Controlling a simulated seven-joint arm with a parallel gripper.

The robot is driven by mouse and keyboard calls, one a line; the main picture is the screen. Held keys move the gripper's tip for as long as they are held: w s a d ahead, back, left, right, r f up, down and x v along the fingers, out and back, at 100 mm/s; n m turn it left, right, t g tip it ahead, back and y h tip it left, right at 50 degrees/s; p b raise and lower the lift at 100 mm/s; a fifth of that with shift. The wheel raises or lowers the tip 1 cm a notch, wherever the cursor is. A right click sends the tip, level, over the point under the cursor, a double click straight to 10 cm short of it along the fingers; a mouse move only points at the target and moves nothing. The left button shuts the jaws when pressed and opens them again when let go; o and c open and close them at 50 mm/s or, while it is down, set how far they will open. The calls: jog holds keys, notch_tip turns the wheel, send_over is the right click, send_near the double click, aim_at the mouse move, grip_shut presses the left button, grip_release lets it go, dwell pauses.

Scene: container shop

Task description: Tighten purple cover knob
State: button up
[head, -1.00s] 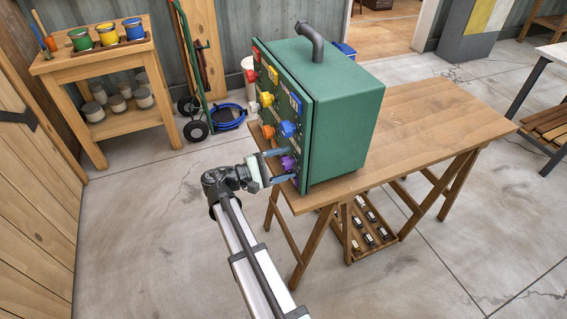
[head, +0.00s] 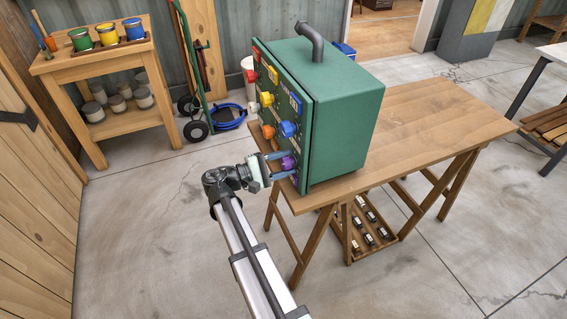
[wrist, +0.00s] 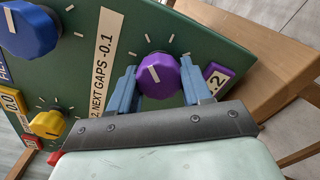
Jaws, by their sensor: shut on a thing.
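The purple cover knob (wrist: 160,75) sits on the front panel of the green box, with a white pointer line on its face. In the wrist view my gripper (wrist: 160,88) has its two blue fingers on either side of the knob, shut on it. In the head view the purple knob (head: 288,163) shows between the fingers of my gripper (head: 283,165), low on the panel. The green box (head: 347,130) stands on the wooden table and has a dark handle on top.
A blue knob (wrist: 28,27) and a yellow knob (wrist: 47,124) are left of the purple one. A label reading "2. NEXT GAPS -0.1" (wrist: 107,62) lies between. The wooden table (head: 430,125) is clear right of the box. A paint shelf (head: 95,65) stands at the back left.

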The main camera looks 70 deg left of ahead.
jog(key=m, duration=0.4)
jog(key=shift+m, duration=0.3)
jog(key=shift+r+m, duration=0.15)
jog(key=shift+m, duration=1.85)
jog(key=o, duration=1)
jog(key=s, duration=1.4)
